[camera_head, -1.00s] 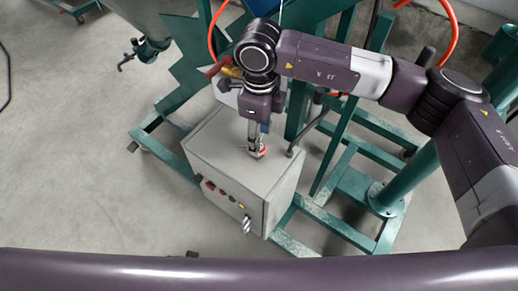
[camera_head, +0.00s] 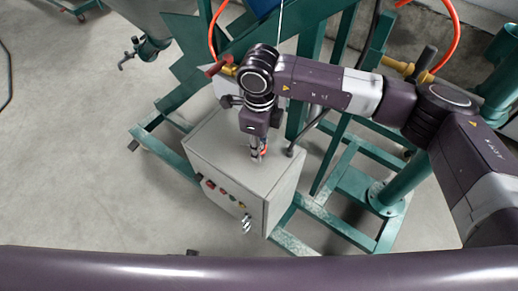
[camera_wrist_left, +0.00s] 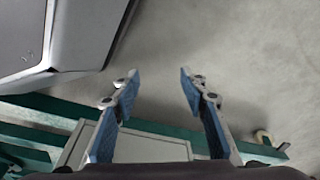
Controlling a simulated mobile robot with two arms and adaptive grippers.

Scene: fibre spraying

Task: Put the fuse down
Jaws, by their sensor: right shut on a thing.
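My right gripper (camera_head: 257,157) points down at the top of the grey control box (camera_head: 222,150). It is shut on the fuse (camera_head: 265,150), a small red and white piece mostly hidden between the fingers. The fuse is at or just above the box top; I cannot tell whether it touches. My left gripper (camera_wrist_left: 158,80) shows only in the left wrist view. Its two blue-padded fingers are apart with nothing between them.
The box front has several coloured buttons (camera_head: 222,190) and a silver handle (camera_head: 246,224). A green frame (camera_head: 350,185) surrounds the box, with a black lever (camera_head: 290,150) beside my right gripper. The left part of the box top is clear.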

